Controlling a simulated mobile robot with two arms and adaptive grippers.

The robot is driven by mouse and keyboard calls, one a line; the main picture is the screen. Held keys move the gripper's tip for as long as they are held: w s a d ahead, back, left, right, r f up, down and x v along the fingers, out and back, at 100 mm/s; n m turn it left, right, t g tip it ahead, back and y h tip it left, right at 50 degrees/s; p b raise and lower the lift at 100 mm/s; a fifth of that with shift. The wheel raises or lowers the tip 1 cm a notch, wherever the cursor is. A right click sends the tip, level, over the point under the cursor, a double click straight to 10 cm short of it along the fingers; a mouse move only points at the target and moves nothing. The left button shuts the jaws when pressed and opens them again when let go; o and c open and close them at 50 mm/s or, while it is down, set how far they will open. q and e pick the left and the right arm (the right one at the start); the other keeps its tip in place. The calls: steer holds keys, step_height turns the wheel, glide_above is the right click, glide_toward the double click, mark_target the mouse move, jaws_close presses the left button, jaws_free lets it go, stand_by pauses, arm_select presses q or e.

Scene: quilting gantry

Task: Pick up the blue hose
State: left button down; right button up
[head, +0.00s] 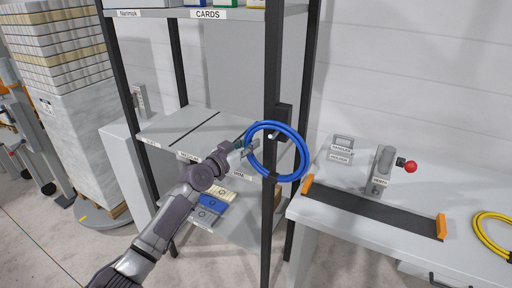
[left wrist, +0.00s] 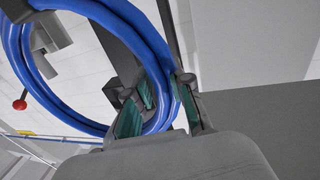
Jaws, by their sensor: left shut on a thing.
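The blue hose (head: 304,160) is a round coil of several loops, in front of the dark shelf post in the head view. My left gripper (head: 246,147) reaches it from the left and is shut on the coil's left side. In the left wrist view the blue hose (left wrist: 99,126) passes between the green-padded fingers of my left gripper (left wrist: 162,108). A dark bracket (head: 284,117) on the post is partly behind the coil; whether the coil still rests on it, I cannot tell. My right gripper is not in view.
A shelf rack with a CARDS label (head: 208,14) stands behind the coil. To the right is a white table (head: 330,222) with a dark strip (head: 372,214), a clamp with a red knob (head: 411,167) and a yellow hose (head: 482,237). Stacked boxes (head: 75,130) stand at left.

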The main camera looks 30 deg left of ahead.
mark_target(247, 135)
arm_select(q)
steer(key=shift+r, duration=0.55)
step_height(247, 135, up, 2)
steer(key=shift+r+b, duration=0.2)
steer(key=shift+b, duration=0.1)
steer(key=b+v, duration=0.5)
steer(key=v, duration=1.3)
